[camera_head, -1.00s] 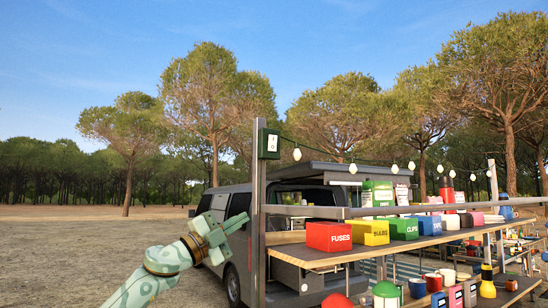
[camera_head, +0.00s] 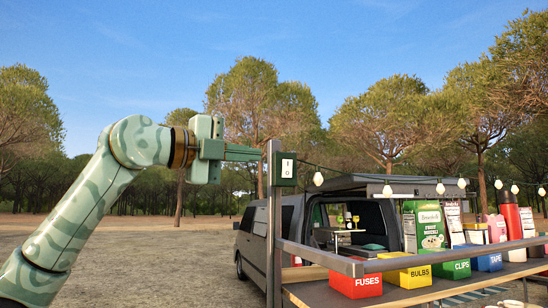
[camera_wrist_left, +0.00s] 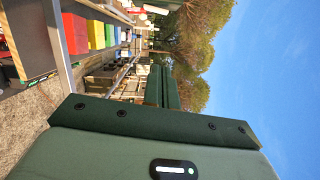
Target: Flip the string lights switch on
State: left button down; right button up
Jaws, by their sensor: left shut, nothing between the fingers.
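The string lights switch (camera_head: 287,168) is a white plate with marks on a dark green box, fixed near the top of a grey post (camera_head: 271,225). The string lights (camera_head: 318,179) are pale bulbs on a dark cable running right from the post; I cannot tell if they are lit. My left gripper (camera_head: 262,155) is shut and empty. Its fingers point right and end at the post's left edge in the head view, left of the switch; I cannot tell if they touch. In the left wrist view the shut fingers (camera_wrist_left: 162,88) show, but I cannot make out the switch. My right gripper is out of view.
A grey rail (camera_head: 320,257) runs right from the post, before a shelf with a red FUSES box (camera_head: 355,284), a yellow BULBS box (camera_head: 407,277) and other goods. A grey van (camera_head: 253,245) stands behind. Open ground lies left.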

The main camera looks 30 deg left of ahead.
aim_at(287, 169)
pick_arm(q)
jog(key=w+d+p, duration=0.1)
jog(key=w+p, duration=0.6)
jog(key=w, duration=0.4)
jog(key=shift+w+d+r, duration=0.15)
jog(key=shift+d+r, duration=0.15)
jog(key=shift+r, duration=0.1)
jog(key=shift+w, duration=0.1)
jog(key=shift+w+a+r+n, duration=0.2)
jog(key=shift+a+n, duration=0.15)
jog(key=shift+n, duration=0.25)
